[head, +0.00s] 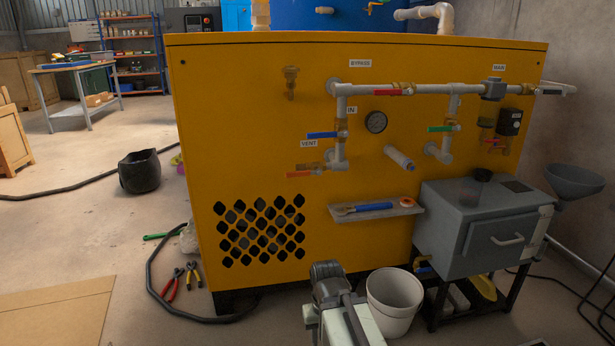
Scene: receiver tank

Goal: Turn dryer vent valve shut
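The yellow dryer cabinet (230,120) fills the middle of the head view. A VENT label (308,143) is on its front, left of the vertical pipe. Below the label is a brass valve with a red lever (299,175), lying roughly level along the short pipe branch. Just above the label, under the IN label (351,110), is a blue lever (322,134), also about level. My arm rises from the bottom edge, low in front of the cabinet and well below the valves. My gripper's fingers cannot be made out at its dark end.
Another red lever (393,92) is on the bypass pipe and a green lever (443,128) is to its right. A shelf (400,210) with a blue-handled tool juts out below the pipes. A white bucket (394,300) and grey metal box (487,230) stand right of my arm.

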